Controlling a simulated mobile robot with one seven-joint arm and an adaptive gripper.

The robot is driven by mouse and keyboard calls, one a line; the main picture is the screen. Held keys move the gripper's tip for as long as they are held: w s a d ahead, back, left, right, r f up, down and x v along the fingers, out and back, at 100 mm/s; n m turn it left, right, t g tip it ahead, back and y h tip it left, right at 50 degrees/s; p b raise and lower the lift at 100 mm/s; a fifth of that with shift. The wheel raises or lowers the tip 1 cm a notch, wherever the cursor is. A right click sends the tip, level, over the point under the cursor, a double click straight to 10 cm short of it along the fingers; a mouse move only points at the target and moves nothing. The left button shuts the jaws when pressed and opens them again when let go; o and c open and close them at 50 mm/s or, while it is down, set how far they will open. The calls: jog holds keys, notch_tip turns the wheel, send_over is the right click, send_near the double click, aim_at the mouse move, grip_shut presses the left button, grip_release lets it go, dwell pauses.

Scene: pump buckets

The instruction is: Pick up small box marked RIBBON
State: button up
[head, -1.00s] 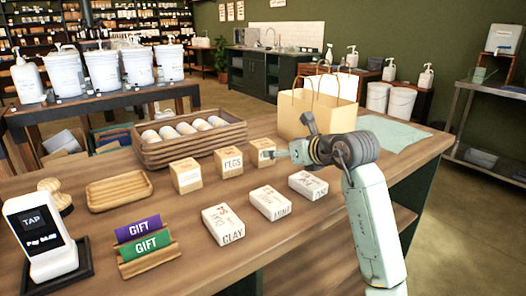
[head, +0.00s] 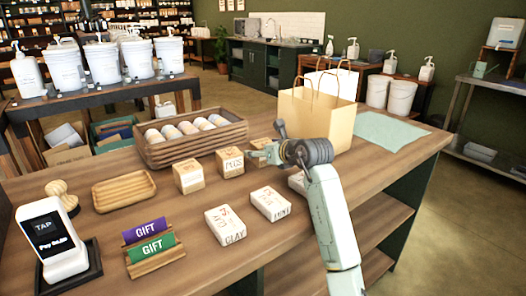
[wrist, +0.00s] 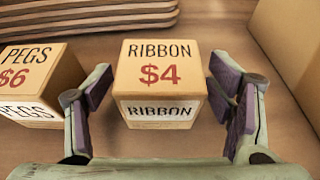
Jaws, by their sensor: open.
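The small RIBBON box (wrist: 160,82) is a tan cube marked "RIBBON $4" with a white label on its front. In the wrist view it sits upright on the counter between the fingers of my gripper (wrist: 161,115). The fingers are open, one on each side, with gaps visible, and do not appear to touch it. In the head view the RIBBON box (head: 257,151) is partly hidden behind my gripper (head: 274,152), at the right end of a row of similar boxes.
The PEGS box (wrist: 38,82) stands close on the left in the wrist view. A ridged wooden tray (head: 160,157) of rolls is behind, and a paper bag (head: 312,120) stands to the right. White boxes (head: 225,224) lie in front.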

jog(key=shift+c, duration=0.4)
jog(key=c, duration=1.2)
jog(key=shift+o, duration=0.2)
jog(key=shift+r, duration=0.2)
